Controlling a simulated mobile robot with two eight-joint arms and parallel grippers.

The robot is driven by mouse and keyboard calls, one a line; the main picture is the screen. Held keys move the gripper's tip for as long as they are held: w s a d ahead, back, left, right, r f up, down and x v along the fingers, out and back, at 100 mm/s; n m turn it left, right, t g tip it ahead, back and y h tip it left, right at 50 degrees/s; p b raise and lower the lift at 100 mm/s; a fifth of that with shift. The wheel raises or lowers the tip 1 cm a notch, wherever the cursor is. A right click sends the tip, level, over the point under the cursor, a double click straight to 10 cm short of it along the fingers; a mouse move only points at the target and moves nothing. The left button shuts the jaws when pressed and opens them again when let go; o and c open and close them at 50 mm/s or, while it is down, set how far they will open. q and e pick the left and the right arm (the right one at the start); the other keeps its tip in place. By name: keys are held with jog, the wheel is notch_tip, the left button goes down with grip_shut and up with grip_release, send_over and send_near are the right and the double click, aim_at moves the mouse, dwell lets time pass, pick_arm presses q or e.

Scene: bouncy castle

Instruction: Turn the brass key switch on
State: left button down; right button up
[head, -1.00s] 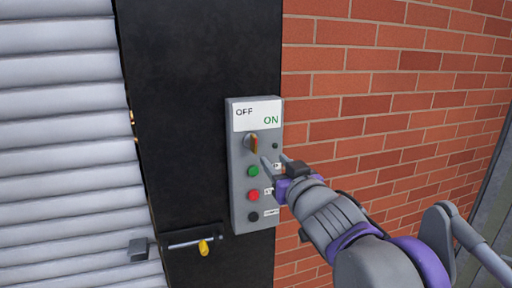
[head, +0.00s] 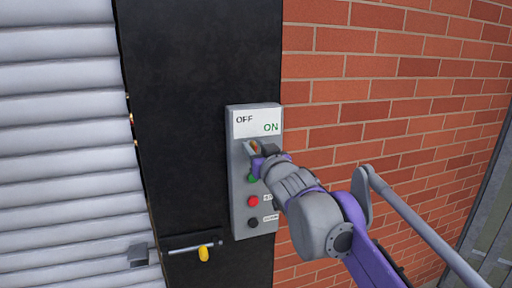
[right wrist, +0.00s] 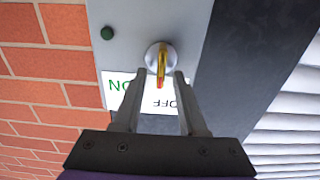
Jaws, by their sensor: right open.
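The brass key switch (right wrist: 161,62) sits on the grey control box (head: 238,190) under a white label with OFF and ON. In the right wrist view its narrow brass and red handle stands out from a round silver base. My right gripper (head: 256,149) is at the switch in the head view and partly hides it. In the right wrist view my right gripper (right wrist: 159,78) is open, with one finger on each side of the handle's tip and gaps between. I cannot tell whether either finger touches it. My left gripper is not in view.
Below the switch are a green button (head: 251,178), a red button (head: 252,201) and a black button (head: 253,223). A bolt with a yellow piece (head: 204,254) is lower left. A brick wall (head: 400,90) is right, a grey shutter (head: 60,130) left.

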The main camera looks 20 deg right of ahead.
grip_shut()
dwell(0.5)
jog(key=m+b, duration=0.1)
jog(key=m, duration=0.1)
jog(key=m+b, duration=0.1)
jog(key=m, duration=0.1)
jog(key=shift+d+f, duration=0.15)
jog(key=shift+d, duration=0.2)
jog(key=shift+d+f+m+b, duration=0.2)
jog(key=shift+m+b, duration=0.35)
jog(key=shift+m, duration=1.75)
jog(key=shift+d+f+m+b, duration=0.2)
jog(key=shift+m+b, duration=0.4)
jog(key=shift+m, duration=1.7)
jog(key=shift+d+f+m+b, duration=0.1)
jog(key=shift+f+m+b, duration=0.3)
jog(key=shift+m, duration=1.9)
jog(key=shift+r, duration=0.1)
